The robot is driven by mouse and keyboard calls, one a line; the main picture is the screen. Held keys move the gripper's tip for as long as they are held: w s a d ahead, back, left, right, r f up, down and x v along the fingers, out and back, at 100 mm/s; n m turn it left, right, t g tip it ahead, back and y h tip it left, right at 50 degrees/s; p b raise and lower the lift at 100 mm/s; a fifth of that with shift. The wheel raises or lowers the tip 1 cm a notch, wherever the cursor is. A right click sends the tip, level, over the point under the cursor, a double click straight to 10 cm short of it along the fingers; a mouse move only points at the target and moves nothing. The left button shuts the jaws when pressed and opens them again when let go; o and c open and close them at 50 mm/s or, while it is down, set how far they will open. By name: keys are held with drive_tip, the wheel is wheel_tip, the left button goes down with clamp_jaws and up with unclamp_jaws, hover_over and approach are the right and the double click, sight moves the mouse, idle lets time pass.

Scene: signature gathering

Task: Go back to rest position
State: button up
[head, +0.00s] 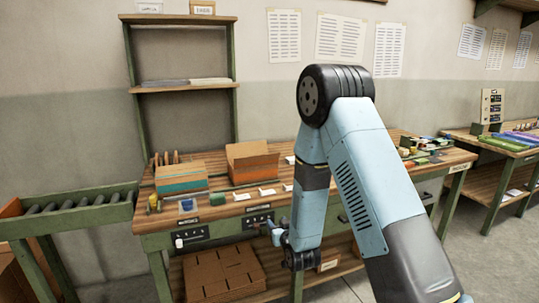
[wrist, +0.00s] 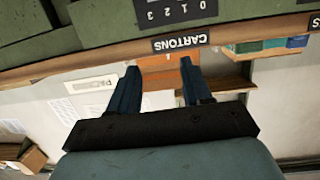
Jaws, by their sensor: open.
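My gripper (head: 275,232) is at the front edge of the workbench (head: 340,205) in the head view, near the drawer panel and below the level of the tabletop. In the wrist view my gripper (wrist: 159,72) shows two dark blue fingers spread apart with nothing between them. My light blue arm bends at a high elbow and hides part of the bench.
Folded cardboard (head: 222,272) lies on the lower shelf. A roller conveyor (head: 75,207) is at left, a second table (head: 490,150) at right. Bare floor shows between the tables.

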drive_tip(key=s+d+r+m+g+h, duration=0.1)
drive_tip(key=s+d+r+g, duration=0.2)
drive_tip(key=r, duration=0.4)
drive_tip(key=s+d+r+h, duration=0.1)
drive_tip(key=s+d+r, duration=0.2)
drive_tip(key=d+r, duration=0.3)
drive_tip(key=s+d+r+m+g+h, duration=0.1)
drive_tip(key=s+d+r+g, duration=0.15)
drive_tip(key=r, duration=0.65)
drive_tip(key=s+d+r+g, duration=0.2)
drive_tip(key=s+d+r, duration=0.2)
drive_tip(key=s, duration=0.9)
drive_tip(key=s+d+r+m+g+h, duration=0.1)
drive_tip(key=s+d+r, duration=0.3)
drive_tip(key=s, duration=1)
drive_tip(key=shift+s+d+r+g+h, duration=0.15)
drive_tip(key=shift+s+d+g+h, duration=0.15)
drive_tip(key=shift+d+g, duration=0.25)
drive_tip(key=shift+a, duration=0.1)
